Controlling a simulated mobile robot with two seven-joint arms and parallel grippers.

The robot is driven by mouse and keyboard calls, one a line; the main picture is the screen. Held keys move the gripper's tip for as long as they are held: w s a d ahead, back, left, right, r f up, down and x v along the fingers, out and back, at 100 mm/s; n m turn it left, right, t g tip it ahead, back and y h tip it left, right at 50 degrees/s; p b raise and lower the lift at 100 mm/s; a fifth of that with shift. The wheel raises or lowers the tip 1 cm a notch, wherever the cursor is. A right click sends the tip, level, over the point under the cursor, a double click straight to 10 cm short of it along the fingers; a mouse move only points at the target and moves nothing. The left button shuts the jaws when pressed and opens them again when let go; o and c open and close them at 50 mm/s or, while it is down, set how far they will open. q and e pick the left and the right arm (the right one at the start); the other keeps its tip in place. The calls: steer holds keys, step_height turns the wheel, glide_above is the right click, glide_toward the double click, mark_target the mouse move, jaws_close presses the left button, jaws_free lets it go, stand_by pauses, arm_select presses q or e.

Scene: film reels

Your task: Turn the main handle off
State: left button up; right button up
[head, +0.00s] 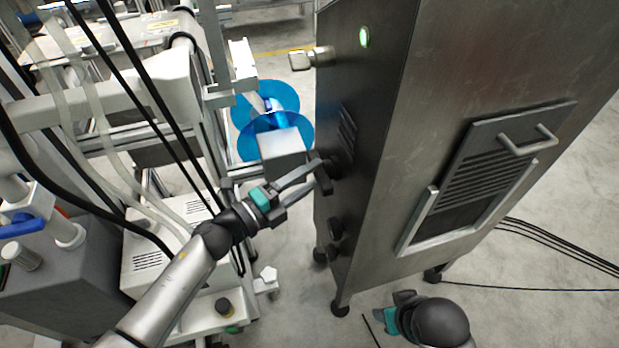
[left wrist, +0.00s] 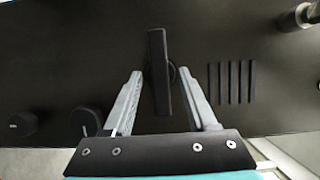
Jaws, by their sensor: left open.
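The main handle is a black bar on the dark side face of a metal cabinet (head: 380,130). In the left wrist view the handle (left wrist: 158,75) runs up and down the picture, with a round base behind it. My left gripper (left wrist: 160,73) is open, with one finger on each side of the handle and a gap showing on both sides. In the head view my left gripper (head: 317,171) reaches the cabinet's side face and partly covers the handle. My right gripper (head: 400,305) is low in the head view, in front of the cabinet; its fingers are unclear.
Two dark round knobs sit on the same face, left of the handle in the left wrist view (left wrist: 85,121). Vent slots (left wrist: 231,83) are to its right. A green light (head: 364,37) glows higher up. Blue reels (head: 272,120) and a white machine stand left of the cabinet.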

arm_select(q)
steer(key=shift+w+d, duration=0.1)
steer(key=shift+c, duration=0.2)
jaws_close()
stand_by(0.5)
